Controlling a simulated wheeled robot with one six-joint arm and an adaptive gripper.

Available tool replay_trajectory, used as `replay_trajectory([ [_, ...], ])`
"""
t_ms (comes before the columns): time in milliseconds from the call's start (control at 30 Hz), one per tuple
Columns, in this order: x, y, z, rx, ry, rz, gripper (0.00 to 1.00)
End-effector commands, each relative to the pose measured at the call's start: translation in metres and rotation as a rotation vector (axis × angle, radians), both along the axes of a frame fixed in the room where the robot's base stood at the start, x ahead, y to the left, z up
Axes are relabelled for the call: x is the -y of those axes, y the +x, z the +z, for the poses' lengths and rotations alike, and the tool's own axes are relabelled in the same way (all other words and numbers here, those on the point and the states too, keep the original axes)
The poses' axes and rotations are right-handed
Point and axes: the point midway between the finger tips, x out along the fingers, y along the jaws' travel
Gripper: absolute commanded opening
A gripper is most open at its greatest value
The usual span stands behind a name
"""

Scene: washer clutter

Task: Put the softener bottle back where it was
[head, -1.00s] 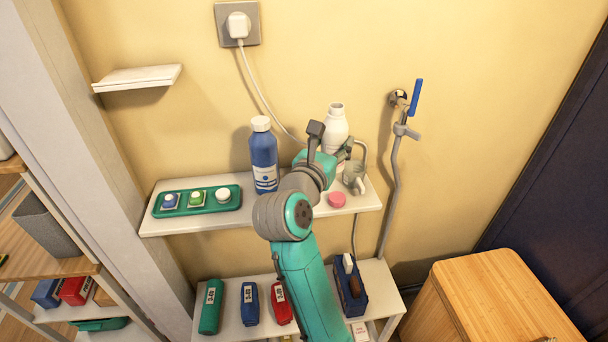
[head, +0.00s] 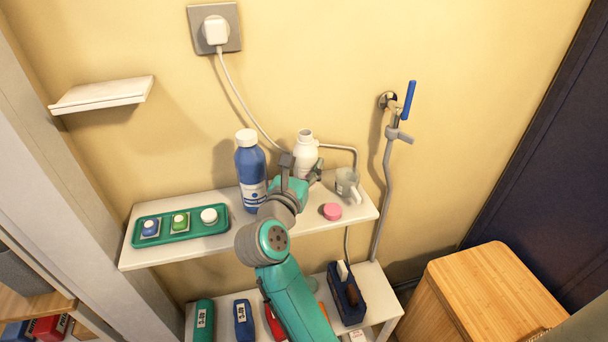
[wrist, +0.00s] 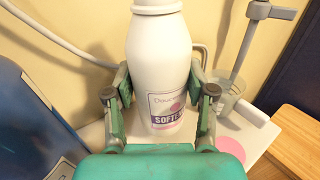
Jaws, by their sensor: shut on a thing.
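The white softener bottle (head: 305,152) is upright with no cap on its neck. It also shows in the wrist view (wrist: 160,65), with a purple and pink label reading "SOFTE". My gripper (wrist: 163,100) is shut on the bottle, one finger on each side of its body. In the head view my gripper (head: 300,172) is at the upper shelf (head: 180,255), and its wrist hides the bottle's lower part. I cannot tell whether the bottle's base touches the shelf.
A blue bottle (head: 251,170) stands close left of my gripper. A clear cup (head: 347,184) stands to the right, near a grey hose (head: 386,190). A green tray (head: 182,238) holds small capped items at left. Several boxes sit on the lower shelf.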

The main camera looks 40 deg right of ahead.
Motion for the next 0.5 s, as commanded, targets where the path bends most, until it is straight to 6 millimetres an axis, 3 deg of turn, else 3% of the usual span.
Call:
replay_trajectory([
  [200, 0.0, 0.0, -0.028, -0.002, 0.0, 0.0, 0.1],
  [500, 0.0, 0.0, -0.029, 0.001, -0.001, 0.0, 0.1],
])
